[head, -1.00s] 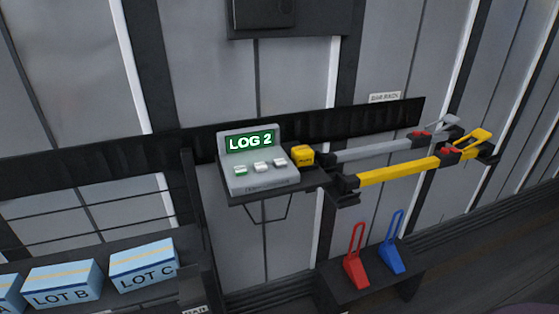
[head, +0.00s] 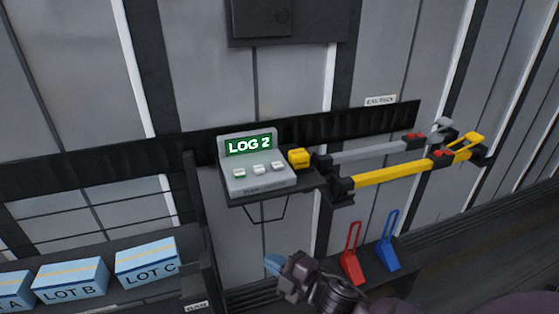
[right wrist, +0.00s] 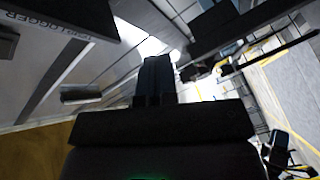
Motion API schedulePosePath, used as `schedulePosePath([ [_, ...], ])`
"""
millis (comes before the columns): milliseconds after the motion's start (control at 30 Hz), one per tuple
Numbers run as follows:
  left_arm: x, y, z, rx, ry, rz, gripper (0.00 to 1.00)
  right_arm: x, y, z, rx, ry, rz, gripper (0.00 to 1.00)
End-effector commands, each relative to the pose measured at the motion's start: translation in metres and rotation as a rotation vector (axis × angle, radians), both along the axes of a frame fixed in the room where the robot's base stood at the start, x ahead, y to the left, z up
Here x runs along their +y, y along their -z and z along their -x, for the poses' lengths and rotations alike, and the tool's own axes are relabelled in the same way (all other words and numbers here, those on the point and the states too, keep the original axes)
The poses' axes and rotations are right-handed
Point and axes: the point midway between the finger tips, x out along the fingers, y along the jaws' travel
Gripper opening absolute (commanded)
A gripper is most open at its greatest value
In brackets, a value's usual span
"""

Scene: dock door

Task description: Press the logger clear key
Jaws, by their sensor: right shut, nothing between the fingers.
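The grey logger (head: 262,186) sits on a small wall shelf in the head view, its green display (head: 249,145) reading LOG 2. Three pale keys are in a row on its sloped top: left key (head: 239,173), middle key (head: 258,169) and right key (head: 277,166). Their labels are too small to read. My right gripper (head: 272,262) is below the logger, apart from it, shut and empty with its bluish fingertips pointing left. Its closed fingers also show in the right wrist view (right wrist: 156,80). My left gripper is not in view.
A yellow block (head: 299,158) stands right beside the logger. A grey bar (head: 370,151) and a yellow bar (head: 395,174) stick out to the right. Red (head: 351,262) and blue (head: 388,250) handled pieces stand lower right. Blue lot boxes (head: 147,262) sit lower left.

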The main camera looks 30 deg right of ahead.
Motion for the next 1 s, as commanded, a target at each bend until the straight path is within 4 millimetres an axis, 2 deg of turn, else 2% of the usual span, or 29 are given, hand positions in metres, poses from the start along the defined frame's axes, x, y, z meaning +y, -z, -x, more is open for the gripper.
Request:
schedulePosePath([
  [33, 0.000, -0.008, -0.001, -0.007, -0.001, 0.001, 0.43, 0.006, -0.024, -0.012, -0.084, -0.066, 0.099, 0.00],
  [200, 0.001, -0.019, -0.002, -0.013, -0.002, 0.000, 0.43, 0.026, -0.074, -0.037, -0.335, -0.270, 0.436, 0.00],
  [400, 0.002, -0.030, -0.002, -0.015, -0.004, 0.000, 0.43, 0.038, -0.118, -0.058, -0.605, -0.494, 0.854, 0.00],
  [533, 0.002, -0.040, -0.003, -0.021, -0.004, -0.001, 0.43, 0.035, -0.141, -0.072, -0.756, -0.630, 1.139, 0.00],
  [667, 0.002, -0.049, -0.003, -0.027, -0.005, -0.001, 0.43, 0.020, -0.162, -0.088, -0.877, -0.761, 1.434, 0.00],
  [767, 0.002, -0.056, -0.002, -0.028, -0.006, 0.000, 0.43, 0.001, -0.180, -0.103, -0.945, -0.856, 1.670, 0.00],
  [1000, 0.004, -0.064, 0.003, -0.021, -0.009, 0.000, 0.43, -0.061, -0.228, -0.138, -0.985, -1.055, 2.190, 0.00],
])
